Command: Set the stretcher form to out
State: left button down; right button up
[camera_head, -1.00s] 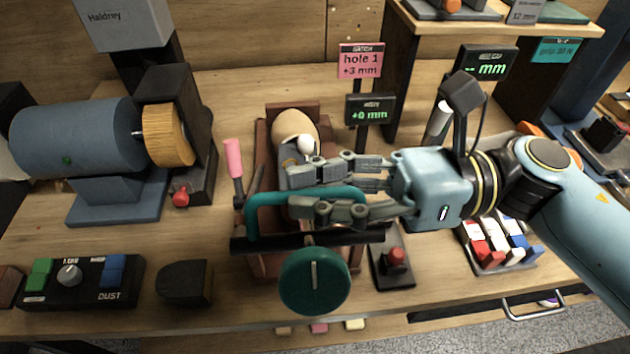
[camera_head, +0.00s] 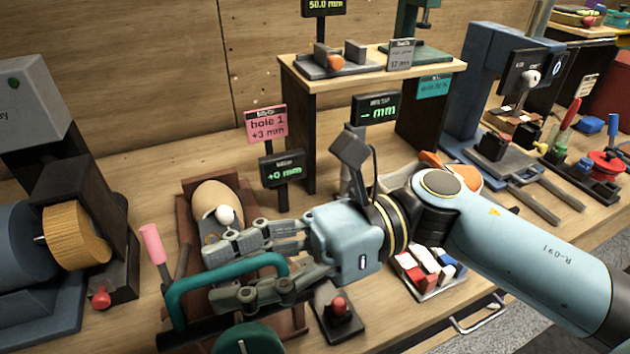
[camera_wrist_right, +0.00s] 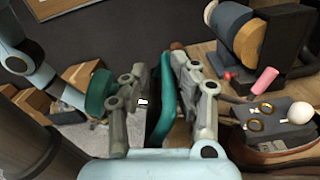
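The stretcher is a brown base (camera_head: 190,232) with a tan form (camera_head: 217,198) on it, a white ball at the form's front and a teal handle (camera_head: 188,290) across the near side. A teal round knob (camera_head: 248,342) is cut off at the bottom edge. The small display (camera_head: 282,169) behind it reads +0 mm. My right gripper (camera_head: 216,274) has its fingers on both sides of the teal handle and appears closed on it. In the right wrist view the handle (camera_wrist_right: 167,95) lies between the fingers. My left gripper is not in view.
A pink-handled lever (camera_head: 153,243) stands left of the stretcher, near a motor with a tan wheel (camera_head: 75,235). A red button box (camera_head: 338,310) and a tray of coloured blocks (camera_head: 428,272) lie to the right. A pink sign (camera_head: 265,124) reads hole 1, +3 mm.

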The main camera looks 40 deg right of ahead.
jog(key=shift+d+r, duration=0.15)
jog(key=shift+d, duration=0.05)
jog(key=v, duration=1.1)
jog(key=shift+d, duration=0.25)
jog(key=shift+s, duration=0.2)
